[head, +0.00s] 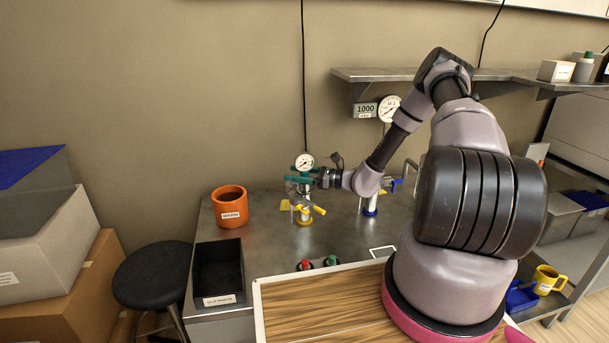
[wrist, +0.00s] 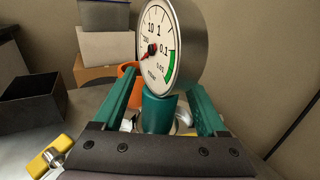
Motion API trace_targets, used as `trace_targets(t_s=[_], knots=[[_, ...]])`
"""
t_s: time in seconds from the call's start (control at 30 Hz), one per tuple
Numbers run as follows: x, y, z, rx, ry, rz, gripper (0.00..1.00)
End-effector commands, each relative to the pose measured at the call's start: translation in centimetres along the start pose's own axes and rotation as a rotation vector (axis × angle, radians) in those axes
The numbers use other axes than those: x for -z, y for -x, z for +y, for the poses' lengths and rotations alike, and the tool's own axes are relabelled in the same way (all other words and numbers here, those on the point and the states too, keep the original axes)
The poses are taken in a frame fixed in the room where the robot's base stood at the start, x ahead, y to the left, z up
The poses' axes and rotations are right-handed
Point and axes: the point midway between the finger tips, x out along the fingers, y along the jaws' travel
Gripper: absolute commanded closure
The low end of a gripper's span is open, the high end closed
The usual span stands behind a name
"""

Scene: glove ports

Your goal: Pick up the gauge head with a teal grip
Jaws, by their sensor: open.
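The gauge head has a round white dial in a silver case (head: 304,161) and stands upright at the back of the steel bench. In the wrist view its dial (wrist: 158,47) faces left, above a short teal grip (wrist: 157,113). My gripper (head: 300,180) reaches it from the right. In the wrist view my gripper (wrist: 164,92) is open, with one teal finger on each side of the grip. Gaps show between the fingers and the grip. The fitting under the grip is mostly hidden by my gripper.
A yellow-handled valve (head: 305,211) stands just in front, and a blue-handled valve (head: 370,205) to the right. An orange pot (head: 230,203) and a black bin (head: 218,271) are at the left. A second gauge (head: 389,108) is under the shelf (head: 430,74).

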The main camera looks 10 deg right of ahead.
Motion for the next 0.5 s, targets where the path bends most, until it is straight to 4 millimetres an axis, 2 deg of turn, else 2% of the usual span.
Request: trace_targets(t_s=[0.1,0.13,0.27,0.3,0.33,0.5], knots=[[0.01,0.06,-0.01,0.0,0.0,0.0,0.26],[0.01,0.06,-0.01,0.0,0.0,0.0,0.29],[0.02,0.08,0.0,0.0,0.0,0.001,0.79],[0.01,0.08,0.0,0.0,0.0,0.001,0.94],[0.02,0.08,0.0,0.0,0.0,0.001,1.0],[-0.04,0.07,-0.02,0.0,0.0,0.0,1.0]])
